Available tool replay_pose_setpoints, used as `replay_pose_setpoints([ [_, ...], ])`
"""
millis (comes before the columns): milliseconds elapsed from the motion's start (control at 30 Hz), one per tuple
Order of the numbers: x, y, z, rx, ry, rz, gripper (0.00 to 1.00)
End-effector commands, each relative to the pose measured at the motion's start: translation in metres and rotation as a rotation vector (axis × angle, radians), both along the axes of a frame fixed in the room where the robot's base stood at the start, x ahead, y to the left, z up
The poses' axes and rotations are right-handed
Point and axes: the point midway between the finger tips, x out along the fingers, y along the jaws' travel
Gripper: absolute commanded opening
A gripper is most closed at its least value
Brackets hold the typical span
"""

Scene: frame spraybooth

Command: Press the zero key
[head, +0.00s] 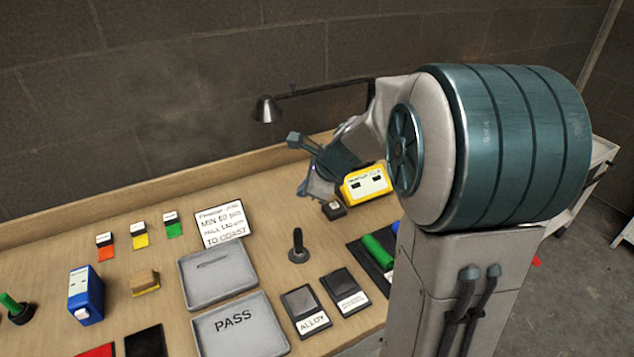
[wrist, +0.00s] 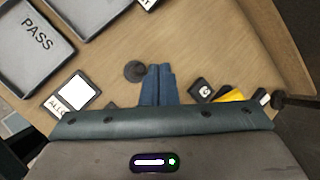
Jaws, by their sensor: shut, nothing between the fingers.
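The zero key (head: 334,210) is a small black block with a pale marking on top, on the wooden bench just in front of the yellow gauge (head: 365,183). In the wrist view the key (wrist: 203,90) lies to the right of my fingers, its mark too small to read surely. My gripper (head: 303,190) is up and to the left of the key in the head view, apart from it. In the wrist view my gripper (wrist: 158,70) has its blue fingers together and empty. The gauge (wrist: 231,97) is partly hidden behind the hand there.
A black upright knob (head: 298,247) stands close by, left of my fingertips in the wrist view (wrist: 136,71). Grey trays (head: 217,273), an ALLOY block (head: 309,312) and a text card (head: 222,226) lie around. A lamp (head: 266,109) stands behind.

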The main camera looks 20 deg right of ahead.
Motion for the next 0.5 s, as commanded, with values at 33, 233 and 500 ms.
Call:
replay_pose_setpoints([
  [33,0.021,-0.013,-0.007,0.094,0.034,-0.149,0.0],
  [233,0.09,-0.067,-0.038,0.49,0.151,-0.745,0.0],
  [500,0.132,-0.123,-0.075,0.841,0.246,-1.235,0.0],
])
